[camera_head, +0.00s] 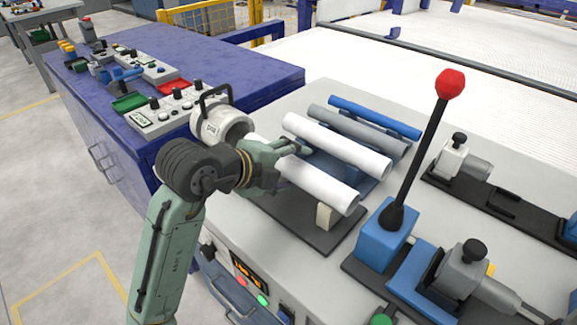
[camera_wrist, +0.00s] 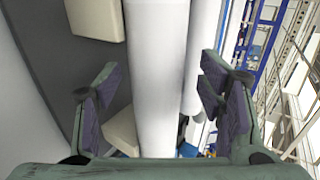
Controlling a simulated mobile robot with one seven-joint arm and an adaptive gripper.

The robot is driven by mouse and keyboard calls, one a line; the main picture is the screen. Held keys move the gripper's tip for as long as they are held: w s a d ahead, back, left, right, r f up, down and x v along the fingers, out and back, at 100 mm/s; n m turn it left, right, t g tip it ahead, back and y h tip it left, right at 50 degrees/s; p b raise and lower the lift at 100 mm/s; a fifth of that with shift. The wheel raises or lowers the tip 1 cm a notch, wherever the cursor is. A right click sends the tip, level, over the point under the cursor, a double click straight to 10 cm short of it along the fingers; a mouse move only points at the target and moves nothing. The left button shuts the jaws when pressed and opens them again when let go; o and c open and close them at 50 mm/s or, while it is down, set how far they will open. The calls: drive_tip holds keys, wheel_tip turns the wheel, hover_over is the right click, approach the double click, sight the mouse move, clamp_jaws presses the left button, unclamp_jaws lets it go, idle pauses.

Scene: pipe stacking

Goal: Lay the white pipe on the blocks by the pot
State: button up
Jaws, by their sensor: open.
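The front white pipe (camera_head: 322,186) lies above a dark plate (camera_head: 290,222). A beige block (camera_head: 326,214) shows under its near end and it appears to rest there. In the wrist view this white pipe (camera_wrist: 158,60) runs between my open fingers, with two beige blocks (camera_wrist: 97,18) partly showing at its left. My gripper (camera_head: 287,157) is open around the pipe's far part, with gaps on both sides. The white pot (camera_head: 212,124) with a dark handle stands behind my wrist, partly hidden. The pipe's far end is hidden by my gripper.
A second white pipe (camera_head: 337,146), a grey pipe (camera_head: 358,131) and a blue pipe (camera_head: 375,117) lie side by side behind. A red-knobbed lever (camera_head: 420,150) stands to the right, near clamps. A purple cabinet (camera_head: 230,75) with control boxes is at left.

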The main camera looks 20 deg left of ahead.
drive_tip(key=v, duration=1.2)
